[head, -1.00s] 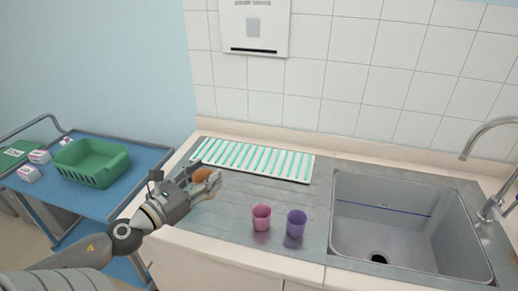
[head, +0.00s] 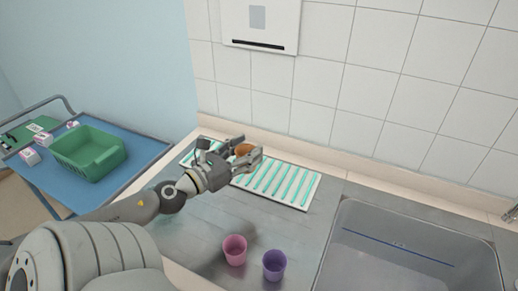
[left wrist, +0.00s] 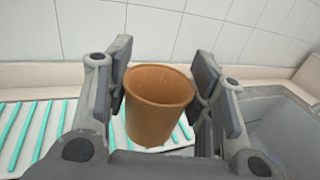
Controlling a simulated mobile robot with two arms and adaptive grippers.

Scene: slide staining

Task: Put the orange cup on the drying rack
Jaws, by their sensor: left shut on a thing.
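The orange cup (left wrist: 158,108) is held upright between the fingers of my left gripper (left wrist: 165,90) in the left wrist view. In the head view my left gripper (head: 246,153) is shut on the orange cup (head: 243,150), which is partly hidden by the fingers. The drying rack (head: 300,188) is a white tray with teal ribs at the back of the counter. The cup and gripper appear over the rack, and the gap below the cup cannot be judged. The rack also shows behind the cup in the left wrist view (left wrist: 30,142). My right gripper is not in view.
A pink cup (head: 235,250) and a purple cup (head: 274,265) stand on the grey counter (head: 205,222) in front of the rack. A sink (head: 410,255) lies to the right. A green basket (head: 88,155) and small boxes sit on a blue cart (head: 140,152) at left.

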